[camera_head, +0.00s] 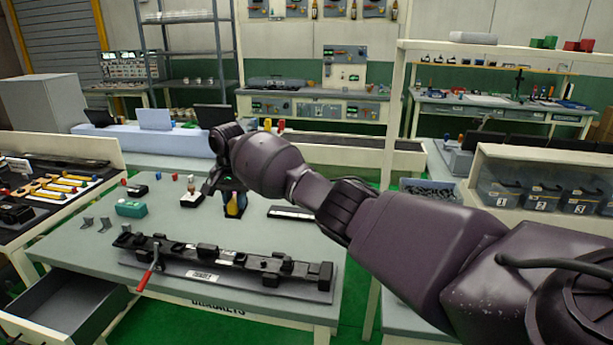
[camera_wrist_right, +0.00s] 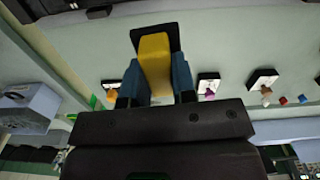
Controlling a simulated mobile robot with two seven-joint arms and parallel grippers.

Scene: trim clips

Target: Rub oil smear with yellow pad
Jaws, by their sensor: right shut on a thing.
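The yellow pad (camera_head: 232,205) is between the fingers of my right gripper (camera_head: 236,200), low over the back middle of the grey-green table (camera_head: 80,240). In the right wrist view, the blue fingers of the gripper (camera_wrist_right: 157,82) are shut on both sides of the yellow pad (camera_wrist_right: 155,60). A dark rectangular piece shows around the pad's far end; I cannot tell whether the pad touches it. I cannot make out an oil smear in either view. My left gripper is not in view.
A long black bracket fixture (camera_head: 225,262) with a red lever (camera_head: 145,279) lies along the table's front. A green box (camera_head: 131,208), small grey brackets (camera_head: 87,223) and a black-based stand (camera_head: 191,197) stand on the left. An open drawer (camera_head: 65,305) juts out at front left.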

